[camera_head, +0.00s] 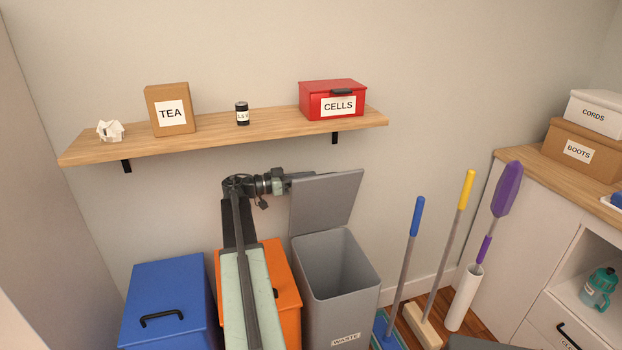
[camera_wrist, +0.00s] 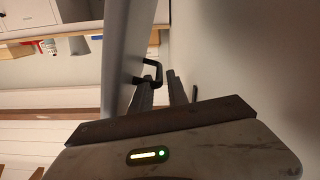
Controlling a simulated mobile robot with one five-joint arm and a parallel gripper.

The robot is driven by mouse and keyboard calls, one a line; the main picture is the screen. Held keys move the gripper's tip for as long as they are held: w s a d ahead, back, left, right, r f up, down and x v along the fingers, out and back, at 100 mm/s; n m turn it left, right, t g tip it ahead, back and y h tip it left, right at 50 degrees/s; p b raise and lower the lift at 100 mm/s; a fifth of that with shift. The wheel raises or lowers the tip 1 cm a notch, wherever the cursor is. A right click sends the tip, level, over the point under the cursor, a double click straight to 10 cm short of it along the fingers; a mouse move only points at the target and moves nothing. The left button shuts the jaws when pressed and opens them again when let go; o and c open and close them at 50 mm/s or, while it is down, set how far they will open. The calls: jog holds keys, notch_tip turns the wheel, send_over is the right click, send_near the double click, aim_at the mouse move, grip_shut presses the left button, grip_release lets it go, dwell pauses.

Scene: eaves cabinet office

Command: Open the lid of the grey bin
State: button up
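The grey bin (camera_head: 338,268) stands on the floor, labelled WASTE, and its inside shows from above. Its grey lid (camera_head: 327,201) stands up at the back, tilted slightly rearward, clear of the opening. In the wrist view the lid (camera_wrist: 125,55) is a grey strip seen nearly edge-on, with a black handle (camera_wrist: 152,74) on its outer face. My gripper (camera_wrist: 162,82) is behind the lid, between it and the wall. The fingers show a narrow gap, with the left one close to the handle. Whether they touch it is unclear. In the head view the lid hides the fingertips.
An orange bin (camera_head: 287,287) and a blue bin (camera_head: 170,300) stand left of the grey bin. A shelf (camera_head: 215,130) is above my arm. A blue-handled tool (camera_head: 406,265), a yellow-handled broom (camera_head: 449,245) and a purple duster (camera_head: 505,190) stand to the right.

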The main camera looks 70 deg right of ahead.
jog(key=shift+s, duration=0.15)
jog(key=v, duration=0.7)
jog(key=shift+w, duration=0.4)
jog(key=shift+a+r, duration=0.1)
jog(key=shift+a, duration=0.05)
